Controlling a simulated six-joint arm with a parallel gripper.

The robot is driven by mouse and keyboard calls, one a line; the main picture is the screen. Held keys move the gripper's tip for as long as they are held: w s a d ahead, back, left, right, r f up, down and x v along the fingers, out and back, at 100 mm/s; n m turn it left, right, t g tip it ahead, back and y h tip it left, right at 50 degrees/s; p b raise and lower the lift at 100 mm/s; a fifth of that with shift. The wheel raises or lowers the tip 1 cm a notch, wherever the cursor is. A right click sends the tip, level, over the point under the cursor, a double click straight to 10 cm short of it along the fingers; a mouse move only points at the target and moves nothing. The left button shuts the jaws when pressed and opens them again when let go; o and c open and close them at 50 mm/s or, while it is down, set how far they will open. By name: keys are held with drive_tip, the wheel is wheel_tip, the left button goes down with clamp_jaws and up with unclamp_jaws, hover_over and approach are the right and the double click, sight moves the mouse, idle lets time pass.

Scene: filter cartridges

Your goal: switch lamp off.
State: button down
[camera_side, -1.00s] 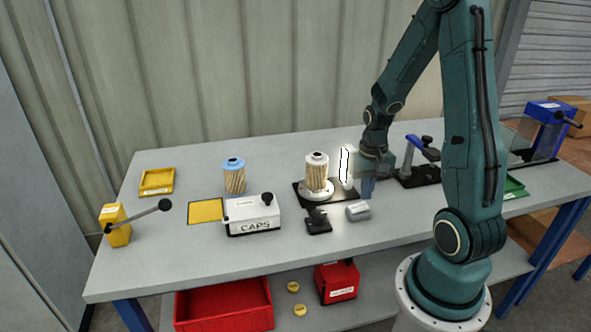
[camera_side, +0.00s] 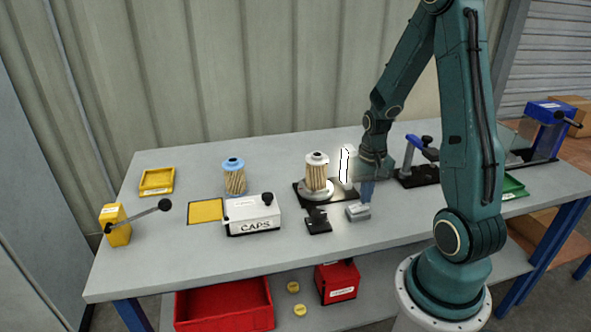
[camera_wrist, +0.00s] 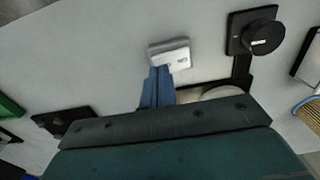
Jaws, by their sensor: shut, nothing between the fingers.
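The lamp (camera_side: 345,165) is an upright panel, glowing white, behind and left of my gripper in the side view. A small silver-grey box (camera_side: 358,211) lies on the bench in front of it. It also shows in the wrist view (camera_wrist: 170,52), with small marks on its near face. My gripper (camera_side: 366,199) has its blue fingers shut and empty, pointing down at the back right edge of this box. In the wrist view the fingertips (camera_wrist: 160,69) overlap the box's near edge. I cannot tell whether they touch it.
Left of the box is a black fixture (camera_side: 318,222) with a round knob (camera_wrist: 266,38). A pleated filter (camera_side: 317,172) stands on a pale round seat behind it. A white CAPS box (camera_side: 253,215) is further left. A blue-handled clamp (camera_side: 421,148) stands to the right. The front bench strip is clear.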

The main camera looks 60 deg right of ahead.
sight(363, 206)
drive_tip(key=shift+f, duration=0.6)
idle(0.6)
drive_tip(key=shift+r, duration=3.5)
drive_tip(key=shift+a+r, duration=0.1)
drive_tip(key=w+a+r+n+t+h, duration=0.1)
drive_tip(key=a+r+n+t, duration=0.25)
drive_tip(key=a+r, duration=0.7)
drive_tip(key=s+a+r+n+t, duration=0.1)
drive_tip(key=s+a+r+n, duration=0.1)
drive_tip(key=a, duration=0.3)
drive_tip(key=s+a+r+n+t+y, duration=0.1)
drive_tip(key=s+a+r+n, duration=0.2)
drive_tip(key=a+r, duration=0.1)
drive_tip(key=shift+s+a+r, duration=0.15)
drive_tip(key=shift+s+a, duration=0.25)
drive_tip(key=shift+a, duration=0.05)
drive_tip(key=shift+n, duration=0.25)
